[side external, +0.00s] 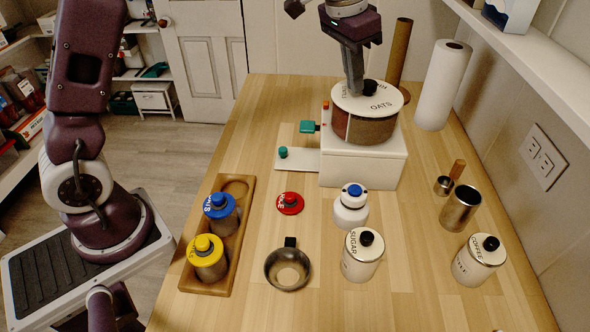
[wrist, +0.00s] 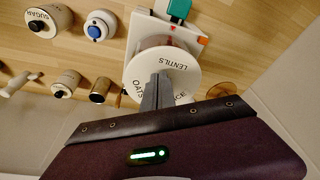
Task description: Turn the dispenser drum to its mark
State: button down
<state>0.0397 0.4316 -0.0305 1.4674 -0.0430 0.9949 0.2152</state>
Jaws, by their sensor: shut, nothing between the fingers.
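The dispenser drum (side external: 362,128) has a white lid with word labels and a black knob (side external: 371,87), and sits on a white base (side external: 362,168). The lid reads OATS on the right in the side view. In the wrist view the drum lid (wrist: 188,76) shows LENTILS, OATS and a partly hidden label ending in CE. LENTILS lies on the side facing a small red mark (wrist: 173,28) on the base. My gripper (side external: 357,93) is shut and empty, pointing down over the lid beside the knob. Its fingers (wrist: 158,80) hide the knob in the wrist view; contact is unclear.
A teal block (side external: 308,127) juts from the base's left, above a white plate with a teal knob (side external: 283,152). A paper roll (side external: 443,85) and brown tube (side external: 400,50) stand close behind right. Canisters, a bowl (side external: 288,268) and a wooden rack (side external: 232,250) stand in front.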

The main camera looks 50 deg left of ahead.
jog(key=shift+s+r, duration=0.1)
jog(key=shift+s, duration=0.1)
jog(key=s+a+r, duration=0.1)
jog(key=s+r, duration=0.6)
jog(key=r, duration=0.2)
jog(key=s+a+f+n+t, duration=0.1)
jog(key=s+f, duration=0.2)
jog(key=s, duration=0.9)
jog(key=s+a+f+n+t, duration=0.1)
jog(key=s+a+f+n, duration=0.1)
jog(key=s, duration=1)
jog(key=shift+f+t+y, duration=0.4)
jog(key=shift+f, duration=0.5)
